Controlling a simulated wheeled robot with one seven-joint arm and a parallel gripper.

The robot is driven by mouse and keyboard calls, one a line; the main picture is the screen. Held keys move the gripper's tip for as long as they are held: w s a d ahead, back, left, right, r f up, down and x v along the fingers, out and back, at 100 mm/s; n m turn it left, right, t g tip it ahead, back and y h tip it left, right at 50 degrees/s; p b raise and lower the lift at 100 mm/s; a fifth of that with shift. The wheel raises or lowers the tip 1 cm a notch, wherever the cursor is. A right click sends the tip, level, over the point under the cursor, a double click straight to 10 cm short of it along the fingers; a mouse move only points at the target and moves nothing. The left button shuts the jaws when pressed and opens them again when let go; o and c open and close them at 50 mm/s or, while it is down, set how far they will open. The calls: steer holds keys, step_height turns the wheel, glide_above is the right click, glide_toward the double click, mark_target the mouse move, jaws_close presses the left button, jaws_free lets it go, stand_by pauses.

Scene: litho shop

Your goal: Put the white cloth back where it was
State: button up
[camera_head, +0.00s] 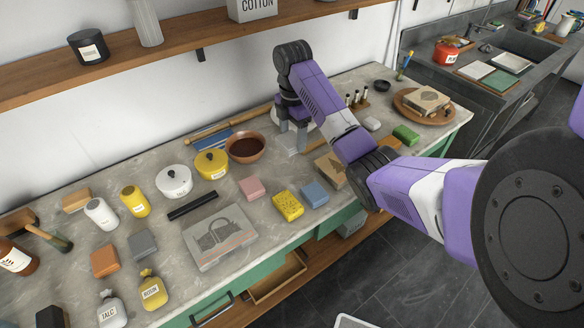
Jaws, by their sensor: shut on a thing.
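My gripper (291,147) is low over the far part of the stone counter (326,232), just right of the brown bowl of dark liquid (246,146). It is shut on a small pale thing (288,150) between its fingertips, which looks like the white cloth. It is small here, and I cannot tell whether it touches the counter. My wrist and forearm hide part of the counter behind and right of it.
A yellow pot (211,164) and a white pot (174,181) stand left of the bowl. A pink block (252,188), yellow sponge (288,205) and blue block (314,194) lie in front. A round wooden board (443,112) holds a box at right. A wooden shelf (180,45) hangs above.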

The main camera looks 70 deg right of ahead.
steer(key=b, duration=0.4)
glide_above(293, 175)
step_height(293, 175, down, 8)
steer(key=shift+f, duration=0.1)
steer(key=shift+f+p, duration=0.4)
steer(key=shift+f, duration=2.35)
steer(key=shift+f, duration=0.15)
steer(key=o, duration=1.2)
step_height(293, 175, up, 11)
steer(key=shift+r+p, duration=0.15)
steer(key=shift+p, duration=0.9)
steer(key=shift+w+r+p, duration=0.1)
steer(key=shift+r+p, duration=0.35)
steer(key=shift+r, duration=0.1)
